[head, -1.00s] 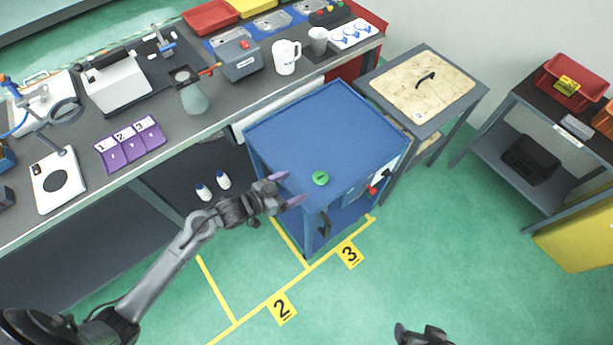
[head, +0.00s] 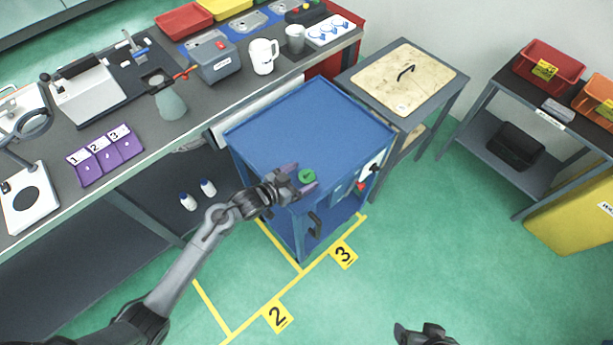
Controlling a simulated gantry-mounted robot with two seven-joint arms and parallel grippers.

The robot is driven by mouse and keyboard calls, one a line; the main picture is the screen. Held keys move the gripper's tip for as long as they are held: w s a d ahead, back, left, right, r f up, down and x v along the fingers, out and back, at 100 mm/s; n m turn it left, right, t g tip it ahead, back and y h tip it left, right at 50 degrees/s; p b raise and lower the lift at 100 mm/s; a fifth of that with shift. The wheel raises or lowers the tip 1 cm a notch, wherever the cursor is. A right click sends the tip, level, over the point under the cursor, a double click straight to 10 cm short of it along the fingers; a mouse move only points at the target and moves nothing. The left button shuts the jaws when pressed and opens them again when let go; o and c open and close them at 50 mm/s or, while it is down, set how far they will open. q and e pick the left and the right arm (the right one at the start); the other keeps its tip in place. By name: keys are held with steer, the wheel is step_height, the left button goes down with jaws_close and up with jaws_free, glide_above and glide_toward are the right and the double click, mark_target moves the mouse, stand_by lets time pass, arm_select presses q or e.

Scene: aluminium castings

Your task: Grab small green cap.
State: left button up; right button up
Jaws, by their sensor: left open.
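The small green cap (head: 307,175) lies on the blue top of the cart (head: 310,125), near its front edge. My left gripper (head: 301,178) is open over the front part of the cart top. Its two purple fingertips are on either side of the cap in the picture, one behind and one in front. I cannot tell whether they touch it. My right gripper (head: 424,335) shows only in part at the bottom edge, and its fingers are not clear.
A grey workbench (head: 150,190) with a jug (head: 263,56), a mug (head: 295,38) and purple numbered bins (head: 105,155) runs along the left. A small table with a wooden board (head: 402,78) stands right of the cart. Green floor in front is clear.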

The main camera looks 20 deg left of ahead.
arm_select(q)
steer(key=shift+x, duration=1.45)
steer(key=c, duration=1.1)
